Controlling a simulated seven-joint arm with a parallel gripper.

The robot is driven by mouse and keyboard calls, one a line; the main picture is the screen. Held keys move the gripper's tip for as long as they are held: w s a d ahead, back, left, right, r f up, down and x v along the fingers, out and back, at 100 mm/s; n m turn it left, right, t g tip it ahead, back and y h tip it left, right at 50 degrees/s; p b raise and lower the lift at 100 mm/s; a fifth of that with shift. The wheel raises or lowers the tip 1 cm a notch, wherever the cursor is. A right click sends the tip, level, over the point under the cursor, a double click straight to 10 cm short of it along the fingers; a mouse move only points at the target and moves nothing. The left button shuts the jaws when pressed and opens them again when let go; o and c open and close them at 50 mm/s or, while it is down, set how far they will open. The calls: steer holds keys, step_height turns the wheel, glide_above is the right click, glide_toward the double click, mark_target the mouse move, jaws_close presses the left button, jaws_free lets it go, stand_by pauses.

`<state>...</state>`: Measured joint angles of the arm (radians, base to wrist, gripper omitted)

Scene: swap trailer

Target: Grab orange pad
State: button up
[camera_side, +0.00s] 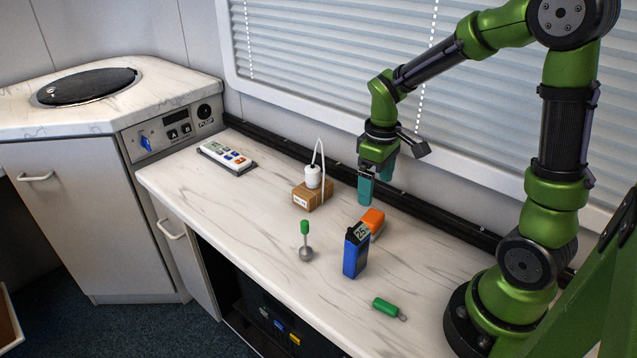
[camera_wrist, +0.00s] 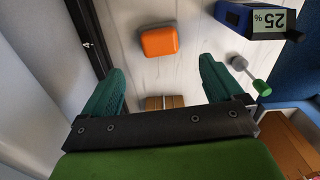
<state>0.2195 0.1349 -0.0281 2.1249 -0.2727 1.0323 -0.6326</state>
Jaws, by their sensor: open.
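The orange pad (camera_side: 373,220) is a small rounded block on the marble-patterned counter, partly behind the blue meter in the side view. In the wrist view the orange pad (camera_wrist: 159,41) lies in full sight, ahead of the space between the fingers. My gripper (camera_side: 375,192) has teal fingers pointing down and hangs above the counter, near the pad and apart from it. In the wrist view my gripper (camera_wrist: 160,85) has its fingers spread wide with nothing between them.
A blue meter (camera_side: 352,258) reading 25% stands upright close to the pad. A cardboard box (camera_side: 310,198) with a white plug (camera_side: 313,177), a green-handled tool (camera_side: 305,240), a green cylinder (camera_side: 385,307) and a white remote (camera_side: 227,158) also sit on the counter. A window blind (camera_side: 330,60) is behind.

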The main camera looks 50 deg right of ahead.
mark_target(373, 216)
step_height(373, 216, down, 10)
steer(key=shift+f, duration=0.1)
steer(key=c, duration=0.9)
steer(key=shift+c, duration=0.2)
steer(key=shift+r, duration=0.2)
